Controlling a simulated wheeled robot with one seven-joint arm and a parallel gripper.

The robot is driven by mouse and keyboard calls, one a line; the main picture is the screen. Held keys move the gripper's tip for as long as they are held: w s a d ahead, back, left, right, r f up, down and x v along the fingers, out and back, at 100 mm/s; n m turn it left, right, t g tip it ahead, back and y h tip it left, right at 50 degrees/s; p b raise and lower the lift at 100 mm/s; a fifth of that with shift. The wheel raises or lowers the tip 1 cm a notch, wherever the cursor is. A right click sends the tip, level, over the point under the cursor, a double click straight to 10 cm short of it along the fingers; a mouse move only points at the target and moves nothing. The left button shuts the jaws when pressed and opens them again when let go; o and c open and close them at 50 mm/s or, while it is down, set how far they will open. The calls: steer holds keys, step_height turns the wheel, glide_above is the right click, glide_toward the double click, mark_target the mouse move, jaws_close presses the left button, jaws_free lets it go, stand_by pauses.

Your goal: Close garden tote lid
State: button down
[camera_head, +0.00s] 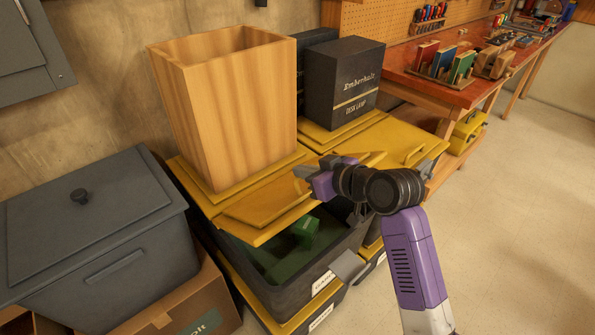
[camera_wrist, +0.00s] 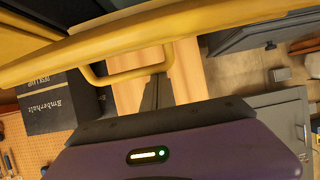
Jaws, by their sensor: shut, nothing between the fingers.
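The garden tote (camera_head: 285,290) is a dark bin with a label on its front and green things (camera_head: 305,232) inside. Its yellow lid (camera_head: 265,207) stands partly open, its front flap raised over the gap. My gripper (camera_head: 303,173) is at the right end of this flap, its fingers shut and empty. In the wrist view, the yellow lid edge (camera_wrist: 200,27) crosses the top, with a yellow loop handle (camera_wrist: 125,75) below it. The dark fingertips (camera_wrist: 157,92) are beside the handle's right side; whether they touch it I cannot tell.
A tall wooden bin (camera_head: 235,115) stands on the yellow top behind the flap. A black lamp box (camera_head: 342,85) stands on the neighbouring yellow lid (camera_head: 385,140). A grey lidded bin (camera_head: 90,235) is at left. Open floor (camera_head: 510,230) lies at right, below a workbench (camera_head: 455,90).

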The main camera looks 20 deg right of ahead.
steer(key=s+d+f+t+y+b, duration=0.1)
steer(key=s+f+t+b, duration=0.2)
steer(key=f+b, duration=0.4)
steer(key=s+d+f+t+y+b, duration=0.1)
steer(key=s+f+t+b, duration=0.2)
steer(key=f+b, duration=0.5)
steer(key=s+b, duration=0.1)
steer(key=b, duration=1.2)
steer(key=shift+d, duration=0.15)
steer(key=shift+f+b, duration=0.1)
steer(key=shift+b, duration=0.3)
